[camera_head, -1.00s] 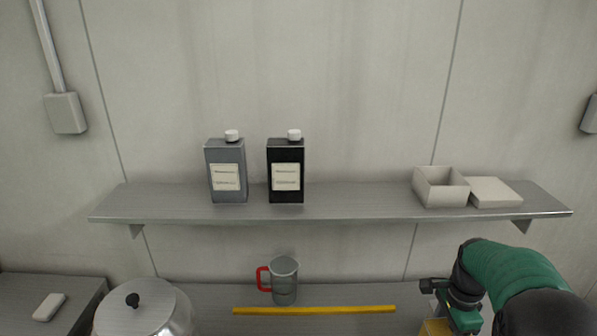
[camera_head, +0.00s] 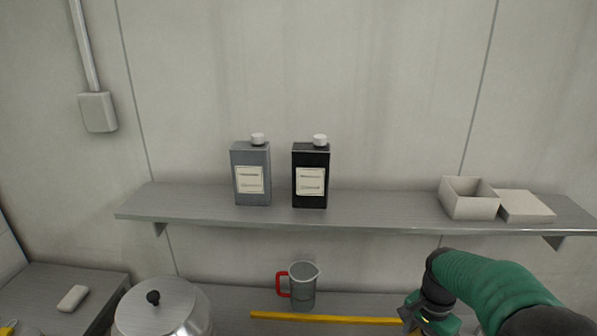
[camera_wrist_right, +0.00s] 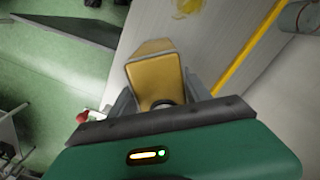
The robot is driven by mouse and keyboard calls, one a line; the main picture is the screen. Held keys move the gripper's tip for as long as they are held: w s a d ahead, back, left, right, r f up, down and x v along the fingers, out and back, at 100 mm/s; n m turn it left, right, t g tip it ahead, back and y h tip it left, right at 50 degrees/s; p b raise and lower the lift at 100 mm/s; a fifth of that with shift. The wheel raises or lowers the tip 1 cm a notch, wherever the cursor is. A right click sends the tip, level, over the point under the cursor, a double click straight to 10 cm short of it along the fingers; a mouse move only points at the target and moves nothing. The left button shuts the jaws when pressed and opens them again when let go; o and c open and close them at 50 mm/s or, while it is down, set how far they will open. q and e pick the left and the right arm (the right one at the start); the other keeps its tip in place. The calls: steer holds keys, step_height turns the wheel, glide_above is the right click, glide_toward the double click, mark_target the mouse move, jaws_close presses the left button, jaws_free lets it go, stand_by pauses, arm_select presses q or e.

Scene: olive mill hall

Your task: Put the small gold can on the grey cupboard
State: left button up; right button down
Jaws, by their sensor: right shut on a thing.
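My right gripper (camera_wrist_right: 160,100) is shut on the small gold can (camera_wrist_right: 155,76), with a finger on each side of it. The can is tilted in the wrist view, over the edge of the worktop. In the head view my right gripper (camera_head: 412,314) is at the lower right, by the right end of a yellow bar; the can is hidden or out of frame there. A grey-topped unit (camera_head: 50,265) at the lower left, which looks like the grey cupboard, carries a small white block (camera_head: 73,298). I do not see my left gripper clearly.
A wall shelf (camera_head: 370,215) holds a grey bottle (camera_head: 250,172), a black bottle (camera_head: 311,175), an open box (camera_head: 468,198) and its lid (camera_head: 525,206). Below are a lidded metal pot (camera_head: 165,308), a red-handled jug (camera_head: 303,287) and the yellow bar (camera_head: 320,317).

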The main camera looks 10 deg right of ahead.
steer(key=w+a+f+n+b, duration=0.2)
steer(key=a+f+n, duration=0.2)
steer(key=a+n, duration=0.3)
steer(key=w+a+f+n+b, duration=0.2)
steer(key=a+f+n, duration=0.2)
steer(key=a, duration=0.7)
steer(key=n, duration=0.2)
steer(key=shift+a+f+n+b, duration=0.25)
steer(key=shift+f+n+b, duration=0.15)
steer(key=shift+d, duration=0.1)
